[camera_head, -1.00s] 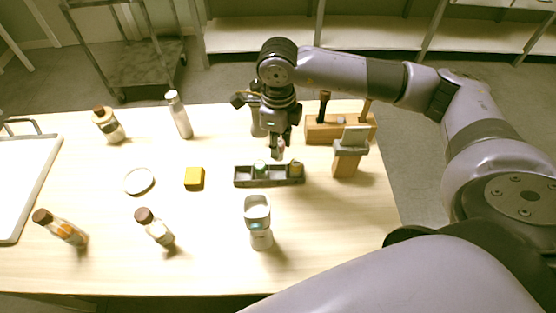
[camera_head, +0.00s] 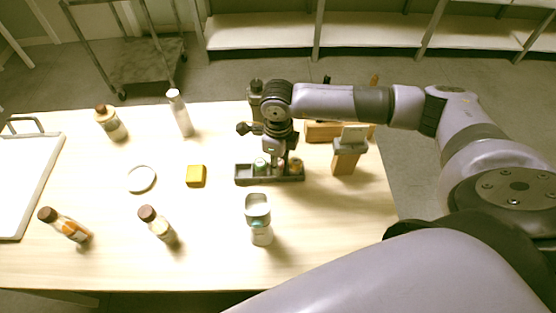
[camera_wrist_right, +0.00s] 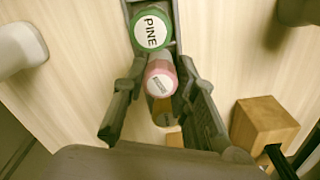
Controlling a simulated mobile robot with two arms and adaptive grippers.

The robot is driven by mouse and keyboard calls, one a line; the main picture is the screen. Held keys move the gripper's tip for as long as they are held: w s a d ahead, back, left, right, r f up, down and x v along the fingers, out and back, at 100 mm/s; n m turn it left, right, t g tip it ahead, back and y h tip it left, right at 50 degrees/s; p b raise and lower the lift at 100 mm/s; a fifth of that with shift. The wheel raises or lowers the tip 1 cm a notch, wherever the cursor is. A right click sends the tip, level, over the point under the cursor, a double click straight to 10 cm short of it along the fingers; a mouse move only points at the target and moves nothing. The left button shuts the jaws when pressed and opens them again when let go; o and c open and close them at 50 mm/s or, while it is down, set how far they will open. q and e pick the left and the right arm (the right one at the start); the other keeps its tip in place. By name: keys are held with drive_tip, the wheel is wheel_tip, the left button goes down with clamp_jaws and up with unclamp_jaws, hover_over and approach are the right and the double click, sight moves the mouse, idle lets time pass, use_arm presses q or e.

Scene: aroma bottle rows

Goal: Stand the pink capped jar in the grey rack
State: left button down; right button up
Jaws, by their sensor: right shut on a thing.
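The pink capped jar (camera_wrist_right: 160,82) is between the two fingers of my right gripper (camera_head: 279,160), which is shut on it. In the head view the jar (camera_head: 281,166) is mostly hidden by the gripper, at the middle of the grey rack (camera_head: 245,182). My left gripper is not in view.
A wooden block holder (camera_head: 345,160) stands right of the rack, with a wooden tool rack (camera_head: 322,132) behind. A white dispenser (camera_head: 259,222) stands in front. A yellow block (camera_head: 196,176), a white dish (camera_head: 142,179) and several bottles are at left.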

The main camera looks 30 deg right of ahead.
drive_tip(key=o, duration=1)
drive_tip(key=shift+f, duration=0.1)
wheel_tip(320, 180, up, 12)
drive_tip(key=b, duration=0.2)
drive_tip(key=shift+r, duration=0.2)
